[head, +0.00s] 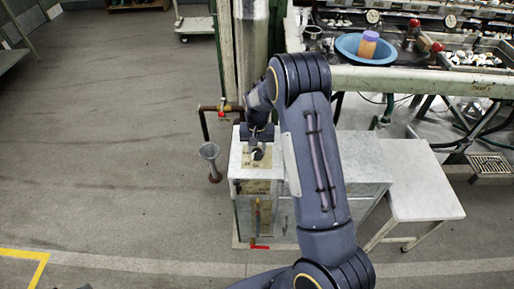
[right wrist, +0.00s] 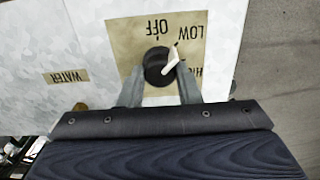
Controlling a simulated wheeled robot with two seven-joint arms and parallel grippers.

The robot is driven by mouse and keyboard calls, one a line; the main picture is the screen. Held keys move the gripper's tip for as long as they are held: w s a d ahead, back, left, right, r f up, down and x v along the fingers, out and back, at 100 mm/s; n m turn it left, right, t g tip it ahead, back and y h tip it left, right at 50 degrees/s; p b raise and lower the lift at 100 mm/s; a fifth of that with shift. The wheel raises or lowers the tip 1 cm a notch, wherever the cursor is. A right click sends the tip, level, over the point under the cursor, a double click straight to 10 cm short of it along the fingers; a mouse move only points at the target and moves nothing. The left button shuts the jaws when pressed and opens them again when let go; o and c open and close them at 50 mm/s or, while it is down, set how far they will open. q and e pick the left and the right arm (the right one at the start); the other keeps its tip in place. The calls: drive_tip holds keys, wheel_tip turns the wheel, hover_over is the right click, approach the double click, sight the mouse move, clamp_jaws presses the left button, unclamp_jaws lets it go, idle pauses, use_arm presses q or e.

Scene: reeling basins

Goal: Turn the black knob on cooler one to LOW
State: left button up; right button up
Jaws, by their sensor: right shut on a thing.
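The black knob (right wrist: 156,62) sits on a tan label plate (right wrist: 125,35) on the pale top of the cooler (head: 239,160). Its white pointer (right wrist: 172,60) slants up and right in the right wrist view, towards a small tick by the word LOW (right wrist: 189,32). OFF (right wrist: 158,27) is printed above the knob, and a partly hidden word starting with HI lies at right. My right gripper (right wrist: 159,82) is shut on the knob, with a finger on each side. In the head view the knob (head: 257,154) shows just below this gripper. My left gripper is not in view.
A plate marked WATER (right wrist: 66,77) lies left of the knob plate. A white stool (head: 425,180) stands at right. The floor at left is clear.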

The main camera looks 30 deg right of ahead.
drive_tip(key=o, duration=1)
drive_tip(key=shift+c, duration=0.2)
wheel_tip(320, 180, up, 8)
drive_tip(key=shift+f, duration=0.1)
drive_tip(key=shift+p, duration=0.3)
wheel_tip(320, 180, up, 8)
drive_tip(key=t+y+p, duration=0.1)
drive_tip(key=p, duration=0.1)
hover_over(257, 151)
drive_tip(key=s+a, duration=0.1)
drive_tip(key=s, duration=0.3)
drive_tip(key=s+a+r+n+t+y+p, duration=0.2)
drive_tip(key=s+a+r, duration=0.2)
drive_tip(key=s+r, duration=0.6)
drive_tip(key=s+a+r+n+t+p, duration=0.1)
drive_tip(key=s+a+r, duration=0.1)
drive_tip(key=s, duration=0.5)
drive_tip(key=s+a+r+n+t+p, duration=0.1)
drive_tip(key=s+a, duration=0.3)
drive_tip(key=s, duration=0.4)
drive_tip(key=shift+s+a+r+n+t+y+p, duration=0.25)
drive_tip(key=shift+a+r+n+y+p, duration=0.2)
drive_tip(key=shift+p, duration=0.35)
